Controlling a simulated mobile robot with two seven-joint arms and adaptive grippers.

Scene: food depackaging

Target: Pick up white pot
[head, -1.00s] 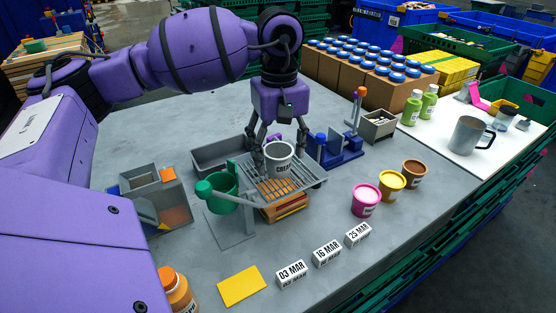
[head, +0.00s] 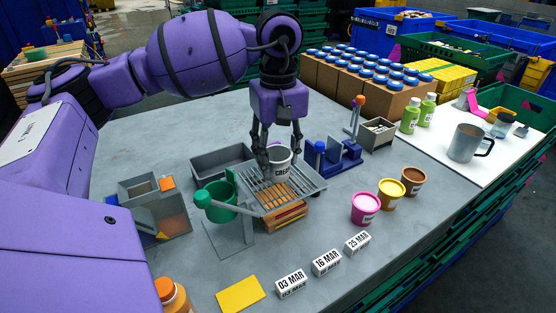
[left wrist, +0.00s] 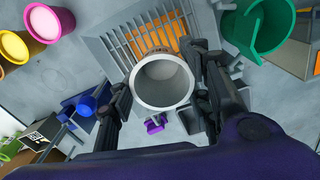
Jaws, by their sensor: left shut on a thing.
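The white pot (head: 283,170), a round open cup with a dark printed label, stands upright at the back of a grey slotted grate (head: 310,187) over a wooden box. My left gripper (head: 281,158) comes from above with one finger on each side of the pot, shut on it. In the left wrist view the pot's pale rim and empty-looking inside (left wrist: 163,82) sit between the two dark fingers (left wrist: 162,88). I cannot tell whether the pot's base touches the grate. My right gripper is not in view.
A green cup (head: 217,203) on a grey stand is left of the grate; a blue fixture (head: 335,157) is to its right. Pink (head: 365,208), yellow (head: 391,193) and brown (head: 413,181) pots stand further right. Date blocks (head: 326,262) and a yellow card (head: 241,293) lie in front.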

